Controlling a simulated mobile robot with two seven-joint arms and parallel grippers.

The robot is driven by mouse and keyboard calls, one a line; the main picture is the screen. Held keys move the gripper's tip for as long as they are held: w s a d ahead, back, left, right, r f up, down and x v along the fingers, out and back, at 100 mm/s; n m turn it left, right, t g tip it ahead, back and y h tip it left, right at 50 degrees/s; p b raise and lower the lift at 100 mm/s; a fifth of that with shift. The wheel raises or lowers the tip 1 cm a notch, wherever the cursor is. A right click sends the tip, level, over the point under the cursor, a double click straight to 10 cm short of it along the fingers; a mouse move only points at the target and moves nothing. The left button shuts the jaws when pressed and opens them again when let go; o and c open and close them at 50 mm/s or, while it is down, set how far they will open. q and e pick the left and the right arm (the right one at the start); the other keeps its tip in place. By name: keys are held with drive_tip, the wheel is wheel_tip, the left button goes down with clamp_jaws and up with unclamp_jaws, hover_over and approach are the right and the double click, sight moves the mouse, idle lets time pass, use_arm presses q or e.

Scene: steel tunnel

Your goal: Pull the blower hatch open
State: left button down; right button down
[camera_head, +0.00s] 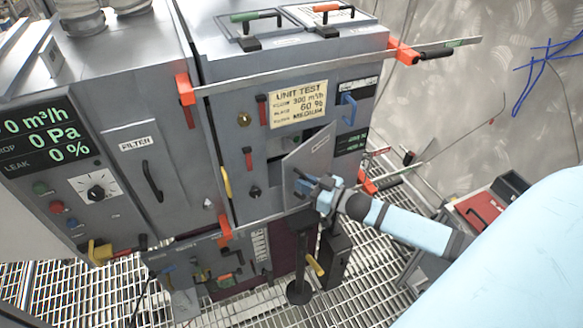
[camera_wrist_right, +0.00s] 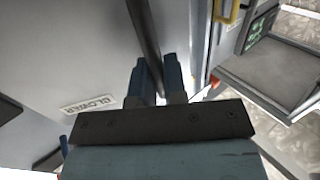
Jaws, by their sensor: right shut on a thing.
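The blower hatch (camera_head: 308,158) is a grey panel on the front of the steel cabinet. It stands ajar at an angle to the cabinet face, with a dark gap showing along its top. In the right wrist view the hatch (camera_wrist_right: 75,60) carries a label reading BLOWER. My right gripper (camera_head: 308,184) is at the hatch's lower front. In the right wrist view the gripper (camera_wrist_right: 158,75) is shut on the dark bar handle (camera_wrist_right: 146,30), with one finger on each side. The handle is mostly hidden by the gripper in the head view. My left gripper is not in view.
The filter door (camera_head: 140,160) with its black handle is left of the hatch. A yellow unit test sign (camera_head: 298,103) sits above it. Long bars with orange clamps (camera_head: 185,89) cross the cabinet front. A red-topped box (camera_head: 480,208) stands at right on the grating floor.

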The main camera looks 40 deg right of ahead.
drive_tip(key=s+d+n+g+y+b, duration=0.4)
drive_tip(key=s+d+n+g+y, duration=0.1)
drive_tip(key=d+n+g, duration=0.1)
drive_tip(key=s+d+n+g+y+b, duration=0.4)
drive_tip(key=s+d+n+g+y, duration=0.1)
drive_tip(key=d, duration=0.6)
drive_tip(key=shift+s+n+g+y, duration=0.45)
drive_tip(key=shift+s+g, duration=0.25)
drive_tip(key=shift+g, duration=0.7)
drive_tip(key=shift+d, duration=0.1)
drive_tip(key=c, duration=1.2)
unclamp_jaws()
drive_tip(key=d+b, duration=0.1)
drive_tip(key=d, duration=0.3)
drive_tip(key=s+d+b, duration=0.1)
drive_tip(key=d, duration=0.4)
drive_tip(key=s+d+b, duration=0.1)
drive_tip(key=d, duration=0.3)
drive_tip(key=shift+d, duration=0.3)
